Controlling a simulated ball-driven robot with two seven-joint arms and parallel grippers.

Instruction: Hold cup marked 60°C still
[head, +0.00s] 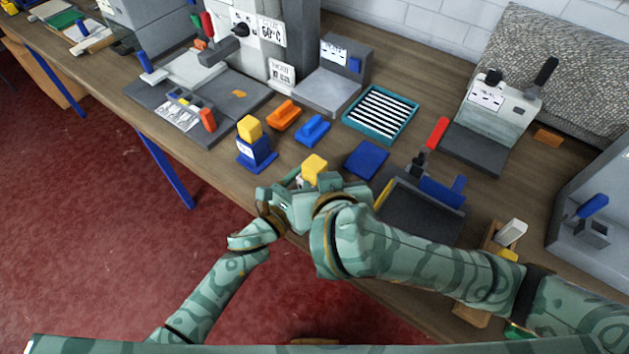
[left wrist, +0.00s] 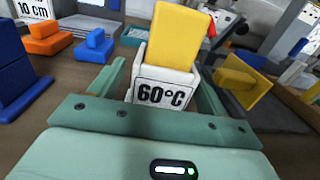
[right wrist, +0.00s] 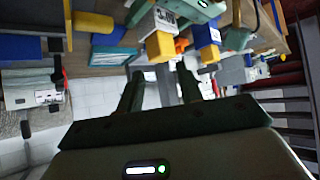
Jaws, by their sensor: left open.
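The cup marked 60°C (left wrist: 162,88) is white with a black-lettered label, and a tall yellow piece (left wrist: 173,36) stands up out of it. In the left wrist view it stands between the two fingers of my left gripper (left wrist: 160,72), with a gap seen at the left finger. In the head view the yellow top (head: 314,167) shows just beyond my left gripper (head: 300,182), while the cup is mostly hidden. My right gripper (right wrist: 160,72) has its fingers parted with nothing between them. A white labelled cup (right wrist: 163,17) shows beyond it in the right wrist view.
A blue holder (head: 256,153) with a yellow top stands left of the cup. Orange (head: 284,115) and blue (head: 313,130) blocks, a teal slatted tray (head: 380,113) and a blue pad (head: 367,160) lie behind. A dark tray (head: 415,212) lies to the right.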

